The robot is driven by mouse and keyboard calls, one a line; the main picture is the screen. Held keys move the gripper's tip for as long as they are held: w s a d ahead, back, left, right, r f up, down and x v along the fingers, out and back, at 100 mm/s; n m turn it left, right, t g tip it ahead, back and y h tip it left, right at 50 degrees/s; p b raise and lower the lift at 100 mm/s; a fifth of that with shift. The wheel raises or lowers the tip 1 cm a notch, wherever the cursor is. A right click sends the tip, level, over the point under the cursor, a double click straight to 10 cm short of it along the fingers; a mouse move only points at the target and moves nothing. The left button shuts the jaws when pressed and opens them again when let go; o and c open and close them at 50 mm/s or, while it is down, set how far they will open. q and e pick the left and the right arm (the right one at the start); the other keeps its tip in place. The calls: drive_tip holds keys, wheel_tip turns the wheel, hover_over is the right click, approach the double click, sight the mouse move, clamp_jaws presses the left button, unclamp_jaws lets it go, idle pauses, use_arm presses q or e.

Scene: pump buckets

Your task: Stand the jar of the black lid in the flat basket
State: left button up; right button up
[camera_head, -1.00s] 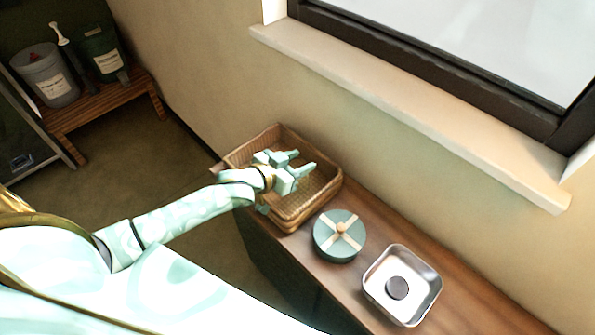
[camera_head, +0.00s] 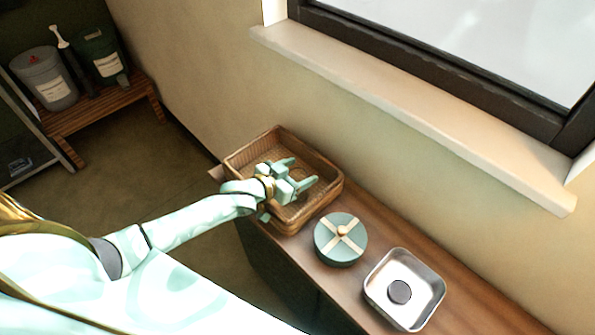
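The flat wicker basket (camera_head: 328,166) stands on the wooden top at its far left end. My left gripper (camera_head: 302,174) is over the basket with its two fingers apart and nothing between them. My gripper and wrist hide part of the basket's inside. A round green lidded container (camera_head: 330,246) with a pale cross and a tan knob stands right of the basket. A small black round lid or disc (camera_head: 399,291) shows inside the square metal tray; I cannot tell whether a jar is under it. My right gripper is not in view.
The square metal tray (camera_head: 436,285) stands right of the green container on the wooden top (camera_head: 470,318). A wall and window sill (camera_head: 420,118) run behind. A far bench (camera_head: 105,108) holds a grey bucket (camera_head: 48,82) and a green bucket (camera_head: 103,62).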

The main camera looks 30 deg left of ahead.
use_arm(q)
drive_tip(key=shift+r, duration=0.15)
drive_tip(key=p+v, duration=0.1)
drive_tip(key=v, duration=1.1)
drive_tip(key=shift+p, duration=0.4)
